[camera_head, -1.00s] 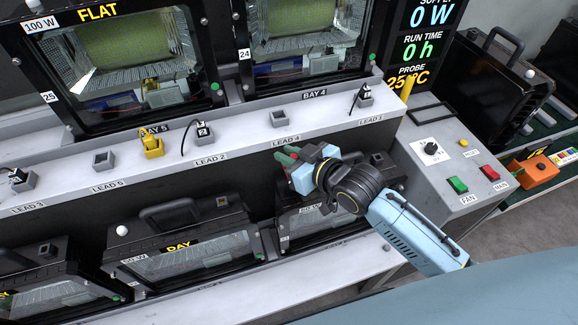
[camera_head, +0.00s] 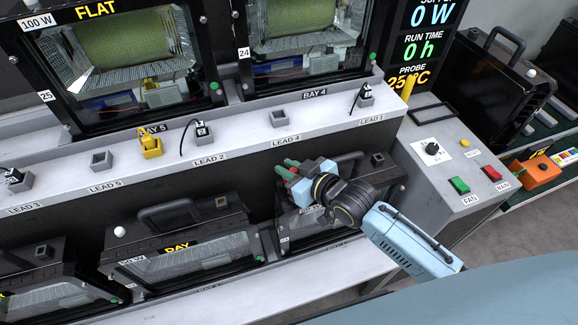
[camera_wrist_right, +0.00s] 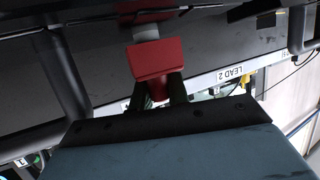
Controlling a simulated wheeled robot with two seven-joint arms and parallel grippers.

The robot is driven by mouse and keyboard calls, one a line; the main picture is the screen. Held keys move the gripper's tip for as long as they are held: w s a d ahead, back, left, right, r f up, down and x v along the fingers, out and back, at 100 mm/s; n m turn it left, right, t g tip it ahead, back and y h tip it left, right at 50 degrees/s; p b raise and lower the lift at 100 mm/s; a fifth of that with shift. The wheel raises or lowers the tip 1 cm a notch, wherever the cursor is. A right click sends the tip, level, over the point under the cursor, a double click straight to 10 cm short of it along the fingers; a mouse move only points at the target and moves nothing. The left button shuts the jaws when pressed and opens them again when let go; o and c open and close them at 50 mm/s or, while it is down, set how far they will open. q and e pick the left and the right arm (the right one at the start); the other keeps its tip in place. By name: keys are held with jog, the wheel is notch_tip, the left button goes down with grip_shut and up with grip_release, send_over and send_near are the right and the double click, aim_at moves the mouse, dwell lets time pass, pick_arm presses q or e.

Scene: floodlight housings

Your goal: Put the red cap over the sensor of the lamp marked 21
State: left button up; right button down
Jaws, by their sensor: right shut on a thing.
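My right gripper (camera_head: 287,170) is shut on the red cap (camera_wrist_right: 155,58), just above the left part of a lower-row lamp (camera_head: 318,222). The cap also shows as a little red between the fingertips in the head view. In the wrist view a short grey piece and more red show just beyond the cap; I cannot tell if they touch it. This lamp's tag is too small to read surely, and its sensor is hidden or unclear behind the gripper. The lamp showing DAY (camera_head: 180,245) has a bare white ball sensor (camera_head: 120,231). My left gripper is not in view.
The grey lead shelf (camera_head: 235,143) with several sockets runs behind the gripper. The lamp's black handle (camera_wrist_right: 62,85) stands close at the left in the wrist view. A control box (camera_head: 450,165) with green and red buttons is at right. Lamps 25 and 24 stand above.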

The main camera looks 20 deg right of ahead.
jog(key=c, duration=1.3)
grip_release()
jog(key=shift+f, duration=0.1)
jog(key=shift+c, duration=0.2)
jog(key=shift+r, duration=0.5)
jog(key=p+v, duration=0.1)
jog(key=v, duration=1.1)
jog(key=shift+a+r, duration=0.1)
